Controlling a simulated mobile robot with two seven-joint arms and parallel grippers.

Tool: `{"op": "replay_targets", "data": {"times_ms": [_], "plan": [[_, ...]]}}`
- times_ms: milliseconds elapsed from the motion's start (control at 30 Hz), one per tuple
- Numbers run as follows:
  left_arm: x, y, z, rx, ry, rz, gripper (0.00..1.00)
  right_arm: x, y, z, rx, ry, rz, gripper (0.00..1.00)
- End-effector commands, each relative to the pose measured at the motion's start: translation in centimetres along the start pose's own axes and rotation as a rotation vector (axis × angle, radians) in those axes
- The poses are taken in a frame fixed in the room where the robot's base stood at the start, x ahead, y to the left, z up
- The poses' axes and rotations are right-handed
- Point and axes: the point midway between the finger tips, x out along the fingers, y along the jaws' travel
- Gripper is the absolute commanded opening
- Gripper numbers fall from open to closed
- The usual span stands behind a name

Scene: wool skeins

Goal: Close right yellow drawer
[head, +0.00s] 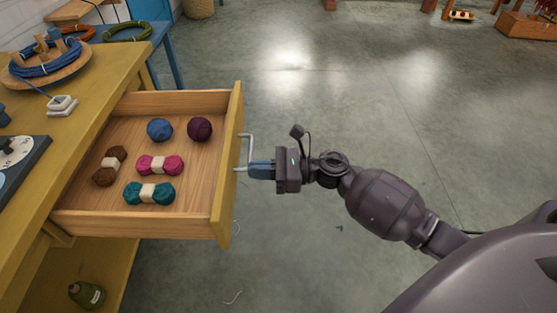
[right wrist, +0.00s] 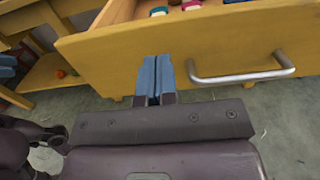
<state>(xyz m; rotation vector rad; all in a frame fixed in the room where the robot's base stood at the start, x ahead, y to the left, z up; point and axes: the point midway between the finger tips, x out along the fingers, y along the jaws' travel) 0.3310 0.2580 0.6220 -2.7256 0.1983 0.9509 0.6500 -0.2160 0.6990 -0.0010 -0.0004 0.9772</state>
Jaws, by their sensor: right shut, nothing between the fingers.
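The yellow drawer (head: 227,160) stands pulled out from the yellow table, and its wooden inside shows. Its front panel (right wrist: 120,55) fills the upper part of the right wrist view, with a metal bar handle (right wrist: 243,77) on it; the handle also shows in the head view (head: 248,150). My right gripper (head: 252,170) is shut and empty, its blue fingers pointing at the drawer front beside the handle. In the right wrist view its fingertips (right wrist: 154,60) lie left of the handle, at or very near the panel; I cannot tell if they touch. My left gripper is not in view.
In the drawer lie a blue ball (head: 159,129), a purple ball (head: 200,129), and brown, pink and teal skeins (head: 149,193). The table top (head: 90,95) carries a wooden stand with blue cord (head: 45,62) and a dial scale (head: 18,155).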

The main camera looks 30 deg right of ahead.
Motion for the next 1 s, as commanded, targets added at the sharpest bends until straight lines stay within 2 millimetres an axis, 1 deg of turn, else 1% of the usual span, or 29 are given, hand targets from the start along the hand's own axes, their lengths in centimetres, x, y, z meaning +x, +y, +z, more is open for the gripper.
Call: {"op": "replay_targets", "data": {"times_ms": [33,100,200,300,400,600,833,1000], "plan": [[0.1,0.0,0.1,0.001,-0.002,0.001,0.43,0.8,0.0,-0.1,0.002,-0.001,0.001,0.00],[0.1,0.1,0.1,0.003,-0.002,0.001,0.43,1.8,0.0,-0.1,0.000,-0.001,0.000,0.00],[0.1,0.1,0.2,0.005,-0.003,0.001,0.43,2.9,0.0,-0.1,0.002,-0.001,0.001,0.00],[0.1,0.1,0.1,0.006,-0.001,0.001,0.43,3.5,0.0,-0.1,0.001,0.000,-0.001,0.00],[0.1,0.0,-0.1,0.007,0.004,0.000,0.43,3.9,0.0,0.0,0.001,0.000,-0.001,0.00],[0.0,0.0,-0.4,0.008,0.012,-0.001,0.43,4.0,0.0,0.0,0.001,0.000,-0.001,0.00],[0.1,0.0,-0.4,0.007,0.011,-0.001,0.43,4.0,0.0,0.0,0.001,0.000,0.000,0.00],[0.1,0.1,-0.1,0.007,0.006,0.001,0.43,4.7,0.0,0.0,0.001,0.000,0.001,0.00]]}}
